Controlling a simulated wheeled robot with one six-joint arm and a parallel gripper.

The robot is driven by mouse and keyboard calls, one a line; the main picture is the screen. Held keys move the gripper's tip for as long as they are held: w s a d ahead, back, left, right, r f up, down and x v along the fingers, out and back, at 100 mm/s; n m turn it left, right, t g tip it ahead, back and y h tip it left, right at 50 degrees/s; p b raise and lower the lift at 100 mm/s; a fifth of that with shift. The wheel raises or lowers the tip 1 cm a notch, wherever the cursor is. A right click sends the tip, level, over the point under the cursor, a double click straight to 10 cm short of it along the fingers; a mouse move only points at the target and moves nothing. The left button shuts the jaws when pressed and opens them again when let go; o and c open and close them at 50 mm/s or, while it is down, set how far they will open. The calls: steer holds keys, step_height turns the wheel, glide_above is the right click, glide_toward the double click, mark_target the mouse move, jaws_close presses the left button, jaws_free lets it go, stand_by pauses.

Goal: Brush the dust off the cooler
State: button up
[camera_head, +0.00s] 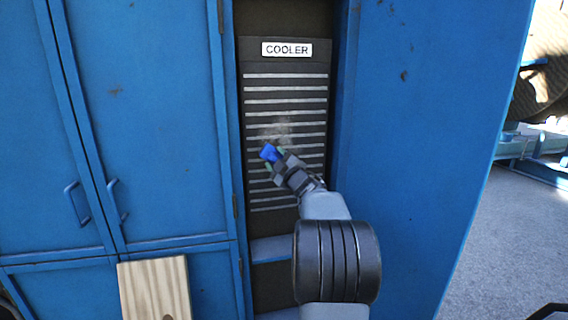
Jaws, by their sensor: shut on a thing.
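The cooler (286,90) is a dark upright panel with light horizontal slats and a white "COOLER" label (287,49) at its top. It sits in a recess of a blue cabinet. A pale dust smudge (281,131) shows on its middle slats. My gripper (274,157) is in front of the cooler, just below the smudge. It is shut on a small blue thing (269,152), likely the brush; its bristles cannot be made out. I cannot tell whether the blue thing touches the slats. My arm hides part of the cooler's lower right.
Blue cabinet doors (150,110) with handles stand shut on the left. A blue side panel (430,130) flanks the recess on the right. A wooden board (155,288) is at the lower left. Grey floor (520,220) is open at the right, with a large reel-like shape behind.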

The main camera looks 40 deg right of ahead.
mark_target(263, 153)
steer(key=shift+w+a+r, duration=0.3)
steer(key=shift+a+r, duration=0.1)
steer(key=shift+a, duration=0.25)
steer(key=shift+w+a+r, duration=0.35)
steer(key=shift+a+r, duration=0.05)
steer(key=shift+a, duration=0.25)
steer(key=shift+w+a+r, duration=0.3)
steer(key=shift+a+r, duration=0.1)
steer(key=shift+a, duration=0.25)
steer(key=shift+s+d+r+p, duration=0.65)
steer(key=shift+s+d+p, duration=1.1)
steer(key=shift+d, duration=1.95)
steer(key=shift+s+d+r+p, duration=0.6)
steer(key=shift+s+d+p, duration=1.15)
steer(key=shift+d, duration=1.95)
steer(key=shift+w+a+f+b, duration=0.1)
steer(key=shift+w+a+b, duration=1.15)
steer(key=shift+a, duration=1.15)
steer(key=shift+w+a+f+b, duration=0.1)
steer(key=shift+w+a+b, duration=1.15)
steer(key=shift+a, duration=1.2)
steer(key=shift+w+a+f+b, duration=0.1)
steer(key=shift+w+a+b, duration=1.1)
steer(key=shift+a, duration=1.2)
steer(key=shift+s+a+r, duration=0.1)
steer(key=shift+s+a, duration=0.05)
steer(key=shift+s, duration=0.05)
step_height(263, 153, up, 2)
steer(key=shift+r+p, duration=0.25)
steer(key=shift+p, duration=0.6)
